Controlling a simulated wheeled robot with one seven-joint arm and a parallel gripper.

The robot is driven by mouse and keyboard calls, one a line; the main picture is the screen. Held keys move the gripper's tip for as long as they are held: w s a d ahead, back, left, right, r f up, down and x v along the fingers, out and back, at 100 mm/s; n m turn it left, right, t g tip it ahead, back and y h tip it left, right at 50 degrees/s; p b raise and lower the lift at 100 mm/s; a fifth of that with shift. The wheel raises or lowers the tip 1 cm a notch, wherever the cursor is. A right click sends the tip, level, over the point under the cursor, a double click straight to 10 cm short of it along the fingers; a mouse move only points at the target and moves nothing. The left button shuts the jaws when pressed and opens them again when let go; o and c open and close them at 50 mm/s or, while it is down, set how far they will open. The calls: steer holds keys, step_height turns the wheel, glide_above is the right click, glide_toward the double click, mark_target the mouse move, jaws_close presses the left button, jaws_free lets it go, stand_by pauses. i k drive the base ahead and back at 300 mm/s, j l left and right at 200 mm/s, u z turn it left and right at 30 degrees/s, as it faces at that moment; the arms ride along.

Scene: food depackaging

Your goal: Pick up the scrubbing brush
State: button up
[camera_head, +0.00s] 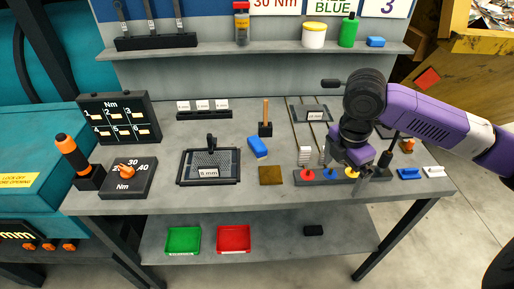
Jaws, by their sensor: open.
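A small blue block with a paler lower edge (258,147) lies on the grey workbench (215,205), left of centre; it may be the scrubbing brush, but its bristles are too small to make out. A blue piece (408,173) and a white piece (433,171) lie at the bench's right end, and I cannot tell whether either is a brush. My gripper (363,173) is open and points down over the right part of the bench, near the colored knobs. It is well right of the blue block and left of the two small pieces. My wrist hides part of the bench.
A strip with red (307,175), blue and yellow knobs stands at the front edge. A brown square (271,175), a wooden-handled tool (266,115) and a dark framed mesh (190,171) surround the blue block. An upper shelf (270,51) holds bottles and a tub.

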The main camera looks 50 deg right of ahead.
mark_target(256, 146)
steer(key=i, duration=1)
